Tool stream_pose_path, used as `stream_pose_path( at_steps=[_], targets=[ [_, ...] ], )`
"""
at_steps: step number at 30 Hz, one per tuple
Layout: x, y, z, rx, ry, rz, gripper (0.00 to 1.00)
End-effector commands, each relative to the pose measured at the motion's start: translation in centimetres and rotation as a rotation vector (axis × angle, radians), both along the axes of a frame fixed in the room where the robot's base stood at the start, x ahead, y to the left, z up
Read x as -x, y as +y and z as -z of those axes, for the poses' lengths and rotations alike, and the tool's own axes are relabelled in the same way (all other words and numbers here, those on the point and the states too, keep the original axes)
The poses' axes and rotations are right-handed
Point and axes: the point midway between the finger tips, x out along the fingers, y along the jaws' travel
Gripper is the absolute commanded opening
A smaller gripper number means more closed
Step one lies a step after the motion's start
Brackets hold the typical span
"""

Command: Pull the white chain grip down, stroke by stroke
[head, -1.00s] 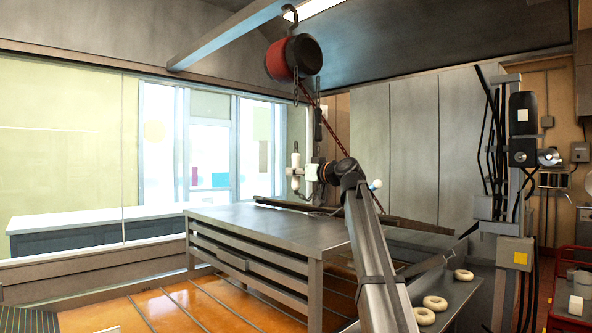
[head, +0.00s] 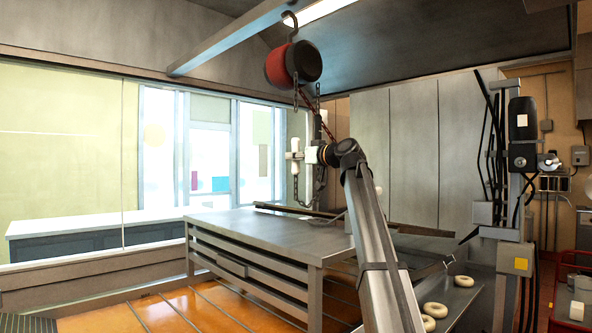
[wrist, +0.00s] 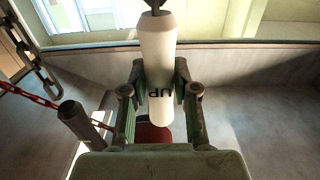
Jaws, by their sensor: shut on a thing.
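The white chain grip (head: 295,145) hangs upright below the hoist in the head view. A dark cord or chain end meets the grip at the top of the wrist view. The red and black hoist (head: 293,65) hangs from a hook under the beam, with chains running down from it.
A dark chain (wrist: 30,45) and a red chain (wrist: 32,95) run close to the left of my gripper. A dark rod (wrist: 82,122) stands there too. A large grey table (head: 270,232) lies below, its near top bare. Pale rings (head: 435,309) lie on a low shelf at right.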

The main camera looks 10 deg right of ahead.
Motion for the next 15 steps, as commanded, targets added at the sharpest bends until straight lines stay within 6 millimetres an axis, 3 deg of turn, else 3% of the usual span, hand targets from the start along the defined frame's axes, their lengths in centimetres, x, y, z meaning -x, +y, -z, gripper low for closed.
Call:
stream_pose_path(
  at_steps=[3, 15],
  targets=[
    [-0.2, 0.0, -2.4, -0.002, -0.002, 0.0, 0.0],
    [-0.2, 0.0, -8.4, -0.002, -0.002, 0.001, 0.0]
  ],
)
